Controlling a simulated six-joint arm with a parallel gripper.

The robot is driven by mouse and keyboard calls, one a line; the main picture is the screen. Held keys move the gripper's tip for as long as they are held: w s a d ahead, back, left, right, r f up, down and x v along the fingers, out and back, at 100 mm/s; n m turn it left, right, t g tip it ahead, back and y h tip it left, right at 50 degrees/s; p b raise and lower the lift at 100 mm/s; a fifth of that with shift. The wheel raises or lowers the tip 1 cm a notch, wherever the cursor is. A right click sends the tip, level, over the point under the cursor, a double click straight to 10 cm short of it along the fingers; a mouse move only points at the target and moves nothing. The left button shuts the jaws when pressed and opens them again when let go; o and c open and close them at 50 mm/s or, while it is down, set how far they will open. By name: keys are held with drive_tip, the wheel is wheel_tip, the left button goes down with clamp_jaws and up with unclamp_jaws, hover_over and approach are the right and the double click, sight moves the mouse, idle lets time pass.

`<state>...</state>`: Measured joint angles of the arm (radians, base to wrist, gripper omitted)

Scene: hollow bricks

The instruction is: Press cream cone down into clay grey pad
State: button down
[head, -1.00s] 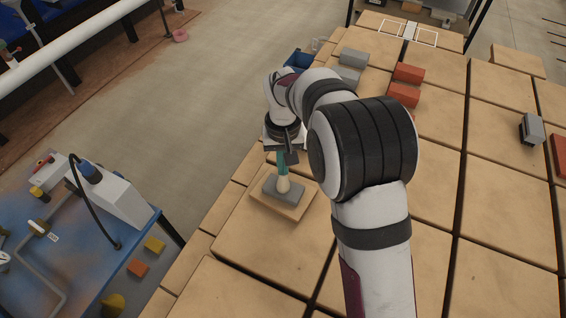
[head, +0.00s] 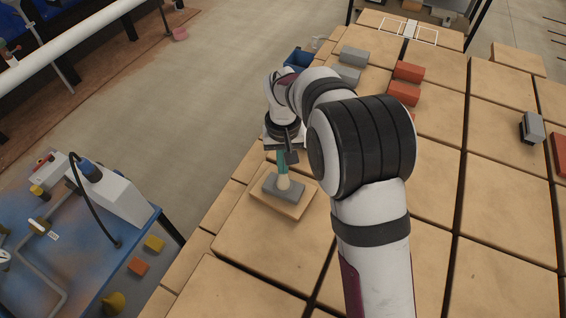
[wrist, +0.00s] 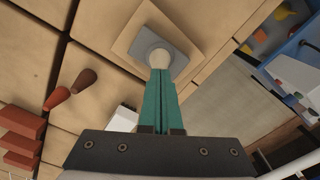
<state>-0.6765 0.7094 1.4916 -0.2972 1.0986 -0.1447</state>
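The cream cone (head: 284,183) is held at the tips of my gripper's teal fingers (head: 282,163), point-on over the clay grey pad (head: 270,188). The wrist view also shows the cone (wrist: 162,60), the gripper fingers (wrist: 160,85) and the grey pad (wrist: 148,42). The fingers are close together with the cone between their ends. The cone's lower end overlaps the middle of the pad in both views; how deep it sits is not clear. The fingers hide its upper part. The pad lies on a tan board (head: 300,206).
Red bricks (head: 408,72) and grey bricks (head: 353,55) lie farther back on the tiled table. A grey block (head: 531,127) stands at the right. A blue bench (head: 95,240) with a white device is at the left. The tiles around the board are clear.

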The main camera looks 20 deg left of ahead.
drive_tip(key=shift+s+f, duration=0.1)
wheel_tip(320, 180, up, 7)
drive_tip(key=shift+f, duration=0.1)
drive_tip(key=shift+r, duration=0.2)
idle(0.4)
drive_tip(key=s+d+r+m, duration=0.3)
drive_tip(key=d+r, duration=0.1)
drive_tip(key=d, duration=0.4)
drive_tip(key=s+d+r+m, duration=0.2)
drive_tip(key=s+d+r, duration=0.1)
drive_tip(key=d, duration=0.5)
drive_tip(key=s+d+f+m+y, duration=0.1)
drive_tip(key=s+d+m, duration=0.2)
drive_tip(key=s, duration=0.5)
drive_tip(key=s+d+f+m, duration=0.1)
drive_tip(key=s+d+m, duration=0.2)
drive_tip(key=s+d, duration=0.3)
drive_tip(key=s, duration=0.3)
drive_tip(key=shift+d+f+m+y, duration=0.2)
drive_tip(key=shift+d+m+y, duration=0.1)
drive_tip(key=shift+y, duration=0.1)
